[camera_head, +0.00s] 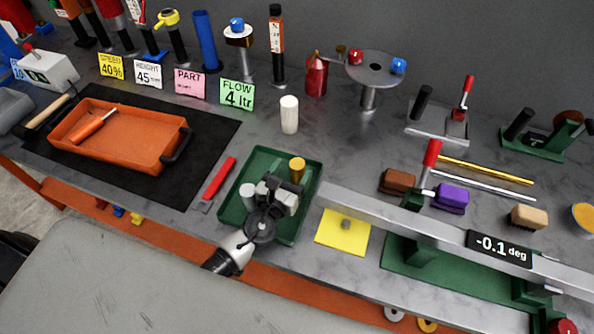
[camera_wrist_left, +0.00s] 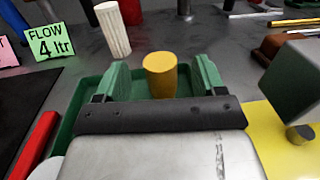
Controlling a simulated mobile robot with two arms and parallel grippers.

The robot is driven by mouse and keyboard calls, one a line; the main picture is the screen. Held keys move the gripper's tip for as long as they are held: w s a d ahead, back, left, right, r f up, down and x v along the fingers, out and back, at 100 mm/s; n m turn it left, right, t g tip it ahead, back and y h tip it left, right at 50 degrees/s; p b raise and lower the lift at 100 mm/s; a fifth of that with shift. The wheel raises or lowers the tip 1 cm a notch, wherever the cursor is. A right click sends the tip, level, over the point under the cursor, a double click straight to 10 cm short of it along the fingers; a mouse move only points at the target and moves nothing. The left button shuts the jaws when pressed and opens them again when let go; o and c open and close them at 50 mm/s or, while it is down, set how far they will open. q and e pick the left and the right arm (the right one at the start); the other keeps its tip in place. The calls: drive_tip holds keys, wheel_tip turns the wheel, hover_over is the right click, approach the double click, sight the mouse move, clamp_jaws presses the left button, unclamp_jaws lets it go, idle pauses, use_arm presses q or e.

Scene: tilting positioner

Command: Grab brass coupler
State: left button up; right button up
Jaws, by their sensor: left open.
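The brass coupler (camera_head: 297,168), a short gold cylinder, stands upright in the green tray (camera_head: 258,160), near its right side. My left gripper (camera_head: 284,184) is over the tray, just on the near side of the coupler. In the left wrist view the coupler (camera_wrist_left: 160,76) shows between the two green finger pads of the open left gripper (camera_wrist_left: 162,82), with a gap on each side. My right gripper is not in view.
A pale cylinder (camera_head: 248,195) stands in the tray, left of my gripper. A white ribbed cylinder (camera_head: 289,114) stands behind the tray. A red-handled tool (camera_head: 220,178) lies left of it. A yellow pad (camera_head: 342,233) and the long grey beam (camera_head: 440,230) are to the right.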

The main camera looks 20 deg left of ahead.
use_arm(q)
drive_tip(key=w, duration=0.3)
drive_tip(key=shift+w+d, duration=0.25)
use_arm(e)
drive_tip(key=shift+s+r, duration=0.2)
use_arm(q)
drive_tip(key=shift+s, duration=0.1)
drive_tip(key=shift+c, duration=0.3)
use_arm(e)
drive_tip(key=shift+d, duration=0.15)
use_arm(q)
drive_tip(key=shift+c, duration=1.2)
drive_tip(key=c, duration=0.8)
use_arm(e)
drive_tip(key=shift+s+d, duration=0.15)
